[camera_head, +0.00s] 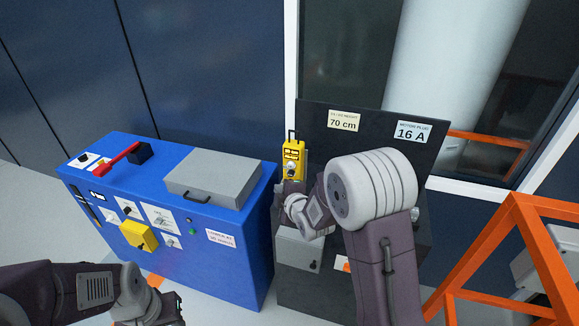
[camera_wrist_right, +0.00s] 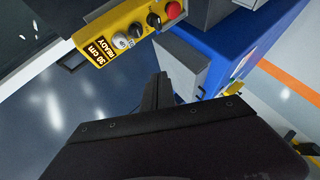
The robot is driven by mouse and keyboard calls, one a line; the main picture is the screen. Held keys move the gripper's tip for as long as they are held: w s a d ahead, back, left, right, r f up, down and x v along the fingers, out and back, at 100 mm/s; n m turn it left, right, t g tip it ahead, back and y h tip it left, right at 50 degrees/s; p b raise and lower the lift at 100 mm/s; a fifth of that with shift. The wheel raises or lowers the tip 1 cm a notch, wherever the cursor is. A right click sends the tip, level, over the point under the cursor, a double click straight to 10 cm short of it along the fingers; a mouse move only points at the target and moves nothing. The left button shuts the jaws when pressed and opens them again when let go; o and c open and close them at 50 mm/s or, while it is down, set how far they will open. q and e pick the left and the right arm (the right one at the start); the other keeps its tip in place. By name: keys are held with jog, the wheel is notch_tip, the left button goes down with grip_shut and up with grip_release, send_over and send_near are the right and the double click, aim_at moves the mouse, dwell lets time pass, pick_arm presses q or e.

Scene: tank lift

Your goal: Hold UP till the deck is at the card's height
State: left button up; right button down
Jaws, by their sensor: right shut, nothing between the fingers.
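The height card (camera_head: 343,121) on the dark panel reads 70 cm. A yellow control box (camera_head: 293,158) hangs at that panel's left edge. In the right wrist view the yellow box (camera_wrist_right: 128,30) has a display (camera_wrist_right: 95,50) reading 30 cm READY, a pale round button (camera_wrist_right: 121,41), black knobs and a red button (camera_wrist_right: 172,10). My right gripper (camera_head: 291,187) is just below the box; its shut fingers (camera_wrist_right: 160,92) appear apart from the buttons. My left gripper (camera_head: 172,304) is low at the left, its jaws unclear. I cannot make out the deck.
A blue cabinet (camera_head: 235,262) with switches, a red lever (camera_head: 118,161) and a grey lidded box (camera_head: 213,178) stands left. A second card (camera_head: 412,132) reads 16 A. An orange frame (camera_head: 530,235) stands right. A big pale cylinder (camera_head: 445,60) is behind the window.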

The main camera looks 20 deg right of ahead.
aim_at(291, 166)
jog(key=shift+w+d+p, duration=0.3)
jog(key=shift+w+d, duration=0.45)
jog(key=shift+w, duration=0.35)
jog(key=shift+w+d+p, duration=0.3)
jog(key=shift+w+d, duration=0.45)
jog(key=shift+w, duration=0.3)
jog(key=shift+w+d+p, duration=0.3)
jog(key=shift+w+d, duration=0.45)
jog(key=shift+w, duration=0.35)
jog(key=shift+w, duration=0.1)
jog(key=shift+w+d, duration=0.25)
